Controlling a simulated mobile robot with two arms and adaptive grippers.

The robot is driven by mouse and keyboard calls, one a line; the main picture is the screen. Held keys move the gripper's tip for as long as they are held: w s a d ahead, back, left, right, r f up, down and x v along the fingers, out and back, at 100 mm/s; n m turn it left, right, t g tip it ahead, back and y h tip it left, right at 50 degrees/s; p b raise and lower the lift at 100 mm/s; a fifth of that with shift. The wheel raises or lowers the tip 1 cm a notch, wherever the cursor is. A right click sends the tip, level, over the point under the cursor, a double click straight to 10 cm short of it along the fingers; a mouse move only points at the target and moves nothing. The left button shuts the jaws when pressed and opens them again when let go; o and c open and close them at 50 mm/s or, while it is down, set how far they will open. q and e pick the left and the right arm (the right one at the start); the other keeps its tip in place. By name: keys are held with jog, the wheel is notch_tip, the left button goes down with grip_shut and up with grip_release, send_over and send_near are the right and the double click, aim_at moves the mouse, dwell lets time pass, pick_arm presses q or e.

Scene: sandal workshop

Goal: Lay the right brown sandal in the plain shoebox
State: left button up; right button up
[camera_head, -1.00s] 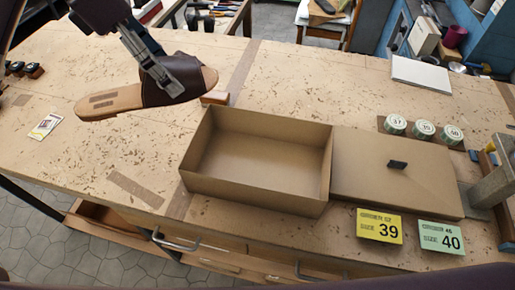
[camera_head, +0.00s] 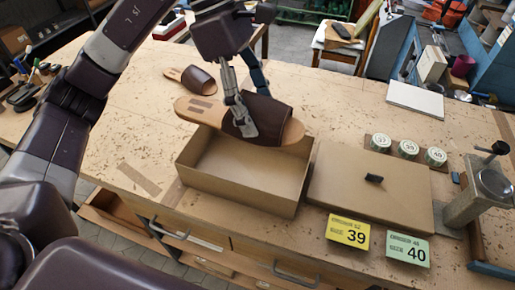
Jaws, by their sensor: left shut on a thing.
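A brown sandal (camera_head: 268,119) with a dark strap and tan sole is held by my left gripper (camera_head: 244,122). The fingers are shut on its strap. The sandal is tilted and hangs above the back part of the plain shoebox (camera_head: 238,188), hiding some of its far wall. The open box looks empty where I can see inside. A second brown sandal (camera_head: 192,78) lies on the bench farther back, left of my gripper. My right gripper is not in view.
The box lid (camera_head: 370,190) lies flat right of the box. A yellow size 39 card (camera_head: 348,232) and a green size 40 card (camera_head: 403,249) lie in front of it. Several round tins (camera_head: 408,149) stand behind, and a metal clamp (camera_head: 485,190) stands far right.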

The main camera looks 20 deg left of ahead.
pick_arm(q)
notch_tip(320, 180, down, 13)
jog(key=p, duration=0.1)
jog(key=o, duration=1.6)
jog(key=shift+s, duration=0.15)
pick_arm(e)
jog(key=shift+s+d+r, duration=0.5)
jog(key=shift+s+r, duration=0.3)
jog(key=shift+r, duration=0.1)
